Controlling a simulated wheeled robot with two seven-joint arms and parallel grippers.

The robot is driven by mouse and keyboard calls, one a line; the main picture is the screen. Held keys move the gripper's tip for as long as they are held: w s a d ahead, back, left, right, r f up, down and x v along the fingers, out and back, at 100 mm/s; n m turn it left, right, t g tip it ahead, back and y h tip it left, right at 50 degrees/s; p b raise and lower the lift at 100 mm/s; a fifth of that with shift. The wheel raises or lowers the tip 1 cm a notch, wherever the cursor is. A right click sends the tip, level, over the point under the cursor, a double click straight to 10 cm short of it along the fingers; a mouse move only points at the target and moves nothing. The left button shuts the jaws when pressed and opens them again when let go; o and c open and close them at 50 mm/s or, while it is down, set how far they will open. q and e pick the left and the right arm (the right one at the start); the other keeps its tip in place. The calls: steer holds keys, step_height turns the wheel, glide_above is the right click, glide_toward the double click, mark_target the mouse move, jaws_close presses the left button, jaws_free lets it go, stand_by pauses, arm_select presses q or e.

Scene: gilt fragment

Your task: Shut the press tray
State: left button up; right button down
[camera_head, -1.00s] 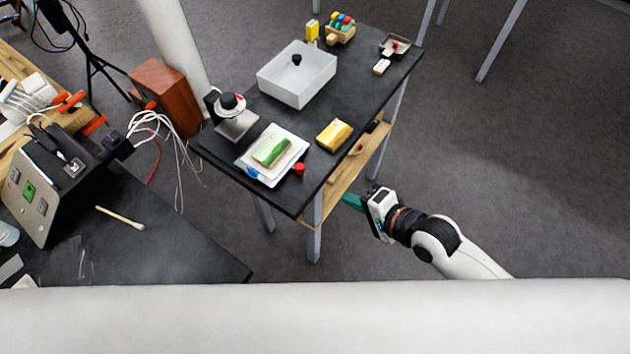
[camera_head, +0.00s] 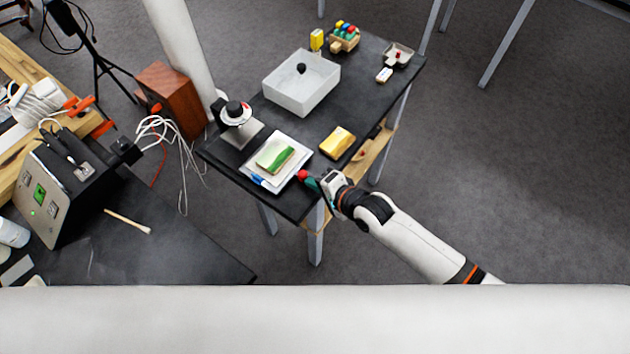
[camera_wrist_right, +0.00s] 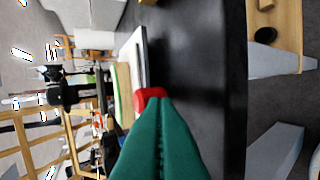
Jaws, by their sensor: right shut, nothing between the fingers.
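The press tray (camera_head: 288,178) is a flat white tray on the dark table, with a green and cream block (camera_head: 276,156) on it. Its red knob (camera_head: 302,175) is at the corner nearest my right gripper and also shows in the right wrist view (camera_wrist_right: 151,97). The press (camera_head: 237,118), with a black knob, stands at the tray's upper left. My right gripper (camera_head: 312,182) has green fingers, shut and empty. Their tips are right at the red knob; I cannot tell whether they touch. My left gripper is not in view.
On the same table (camera_head: 360,105) are a white bin (camera_head: 300,90), a yellow block (camera_head: 338,142) and small items at the far end. A side bench with a black device (camera_head: 50,190) is at left. Open floor lies right of the table.

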mark_target(278, 161)
steer(key=w+a, duration=0.2)
steer(key=a, duration=0.1)
steer(key=w+a+b, duration=0.1)
steer(key=w+a, duration=0.1)
steer(key=a, duration=0.1)
steer(key=w+a+b, duration=0.1)
steer(key=w+a, duration=0.1)
steer(key=a, duration=0.1)
steer(key=shift+w+f, duration=0.1)
steer(key=shift+w, duration=0.15)
steer(key=shift+r, duration=0.25)
